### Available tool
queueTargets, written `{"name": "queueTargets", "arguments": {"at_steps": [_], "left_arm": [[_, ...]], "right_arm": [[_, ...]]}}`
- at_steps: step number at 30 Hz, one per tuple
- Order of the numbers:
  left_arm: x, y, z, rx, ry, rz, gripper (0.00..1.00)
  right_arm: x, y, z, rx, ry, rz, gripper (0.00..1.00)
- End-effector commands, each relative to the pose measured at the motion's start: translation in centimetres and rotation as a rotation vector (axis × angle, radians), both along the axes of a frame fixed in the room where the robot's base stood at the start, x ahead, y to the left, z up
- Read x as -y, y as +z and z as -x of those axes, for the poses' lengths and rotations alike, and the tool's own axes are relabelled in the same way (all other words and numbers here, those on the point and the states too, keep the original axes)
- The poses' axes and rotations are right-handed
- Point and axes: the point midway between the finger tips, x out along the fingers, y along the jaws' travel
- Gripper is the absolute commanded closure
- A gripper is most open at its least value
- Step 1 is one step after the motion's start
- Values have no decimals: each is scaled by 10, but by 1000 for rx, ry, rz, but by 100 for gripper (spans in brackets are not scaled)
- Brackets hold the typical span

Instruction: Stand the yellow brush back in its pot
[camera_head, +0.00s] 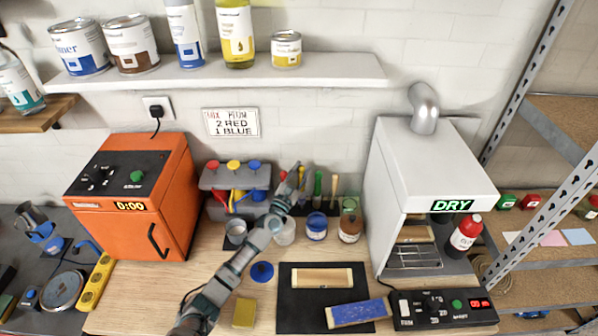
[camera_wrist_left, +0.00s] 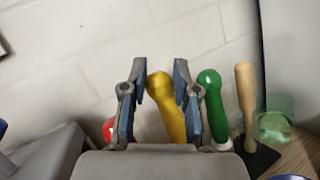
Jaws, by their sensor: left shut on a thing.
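The yellow brush shows its thick yellow handle (camera_wrist_left: 168,108) between the two fingers of my left gripper (camera_wrist_left: 157,95) in the wrist view, leaning a little. In the head view my left gripper (camera_head: 293,178) is at the back of the bench, and a bit of yellow handle (camera_head: 302,173) shows beside it. The gripper is shut on the brush. The brush's lower end is hidden behind the gripper body, and I cannot tell its pot apart or whether the brush stands in it. My right gripper is out of view.
A green handle (camera_wrist_left: 212,105) stands close to the right finger, with a wooden handle (camera_wrist_left: 245,100) beyond. A red handle top (camera_wrist_left: 108,130) is at the left. A blue jar (camera_head: 316,228) and brown jar (camera_head: 350,226) stand in front. The drying box (camera_head: 430,165) is to the right.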

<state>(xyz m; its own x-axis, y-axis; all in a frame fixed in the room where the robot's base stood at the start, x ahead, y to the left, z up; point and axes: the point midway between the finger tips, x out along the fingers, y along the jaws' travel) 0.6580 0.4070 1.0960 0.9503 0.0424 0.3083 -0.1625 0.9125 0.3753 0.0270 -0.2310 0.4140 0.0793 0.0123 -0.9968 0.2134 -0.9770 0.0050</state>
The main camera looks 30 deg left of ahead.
Motion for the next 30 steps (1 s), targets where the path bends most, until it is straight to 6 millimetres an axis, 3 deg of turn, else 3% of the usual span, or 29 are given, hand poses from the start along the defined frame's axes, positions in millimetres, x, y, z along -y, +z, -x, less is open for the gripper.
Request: {"name": "queueTargets", "arguments": {"at_steps": [1, 4, 10, 16, 30], "left_arm": [[0, 1, 0, 1, 0, 1, 63], [-2, 0, 0, 0, 1, 1, 42], [-3, 0, 0, 1, 1, 3, 42], [-2, -5, 9, -2, -1, 4, 42], [6, -33, 98, -2, 1, -3, 42]], "right_arm": [[3, 0, 0, 0, 1, 4, 51], [9, 0, 0, 0, 2, 10, 51], [18, 0, 0, 1, 0, 21, 51], [12, 0, -1, 2, -1, 14, 51], [12, 0, -1, 1, 0, 11, 51]]}}
